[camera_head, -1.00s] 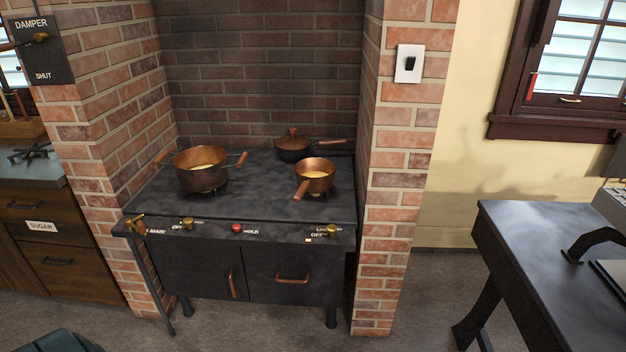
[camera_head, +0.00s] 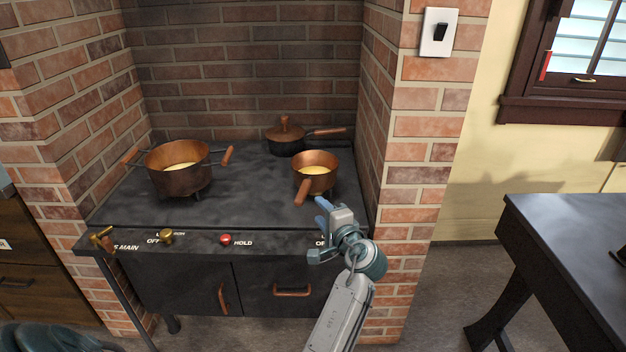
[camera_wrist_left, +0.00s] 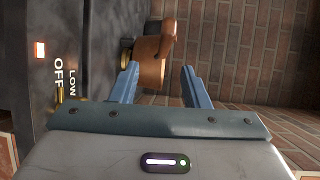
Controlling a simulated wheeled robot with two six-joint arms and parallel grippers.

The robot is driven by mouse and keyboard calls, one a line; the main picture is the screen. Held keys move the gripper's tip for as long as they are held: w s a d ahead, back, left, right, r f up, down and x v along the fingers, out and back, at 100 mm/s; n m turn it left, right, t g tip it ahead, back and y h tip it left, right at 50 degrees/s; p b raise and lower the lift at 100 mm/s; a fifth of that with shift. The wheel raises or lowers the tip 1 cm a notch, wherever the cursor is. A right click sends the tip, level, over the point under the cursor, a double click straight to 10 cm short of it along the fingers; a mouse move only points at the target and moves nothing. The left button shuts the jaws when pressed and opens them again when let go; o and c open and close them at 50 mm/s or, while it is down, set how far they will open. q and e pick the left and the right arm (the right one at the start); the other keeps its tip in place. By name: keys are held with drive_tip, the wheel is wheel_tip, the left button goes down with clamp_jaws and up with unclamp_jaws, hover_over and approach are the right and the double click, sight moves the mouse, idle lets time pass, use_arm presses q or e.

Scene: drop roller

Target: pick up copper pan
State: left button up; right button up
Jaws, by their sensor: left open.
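The copper pan (camera_head: 315,166) stands upright on the right front of the stove top, with yellow contents and its handle (camera_head: 303,192) pointing toward the front edge. My left gripper (camera_head: 322,212) is just in front of and below the pan, close to the handle end, open and empty. In the left wrist view the picture is turned sideways, and the pan (camera_wrist_left: 150,68) shows ahead between the two open blue fingers (camera_wrist_left: 160,78). I cannot tell the exact gap to the handle. My right gripper is out of view.
A two-handled copper pot (camera_head: 180,178) stands on the left of the stove (camera_head: 245,205). A dark lidded pan (camera_head: 286,142) stands behind. Brick walls enclose the stove, close on the right. Knobs line the front panel. A dark table (camera_head: 580,225) is at the right.

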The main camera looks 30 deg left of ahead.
sight(306, 189)
use_arm(q)
drive_tip(key=x, duration=0.5)
drive_tip(key=shift+w+r+p, duration=0.3)
drive_tip(key=shift+w+r, duration=0.05)
drive_tip(key=shift+w+a, duration=0.25)
drive_tip(key=shift+a, duration=0.15)
drive_tip(key=p+x, duration=0.1)
drive_tip(key=x, duration=0.3)
drive_tip(key=shift+w+a+f, duration=0.1)
drive_tip(key=shift+a, duration=0.3)
clamp_jaws()
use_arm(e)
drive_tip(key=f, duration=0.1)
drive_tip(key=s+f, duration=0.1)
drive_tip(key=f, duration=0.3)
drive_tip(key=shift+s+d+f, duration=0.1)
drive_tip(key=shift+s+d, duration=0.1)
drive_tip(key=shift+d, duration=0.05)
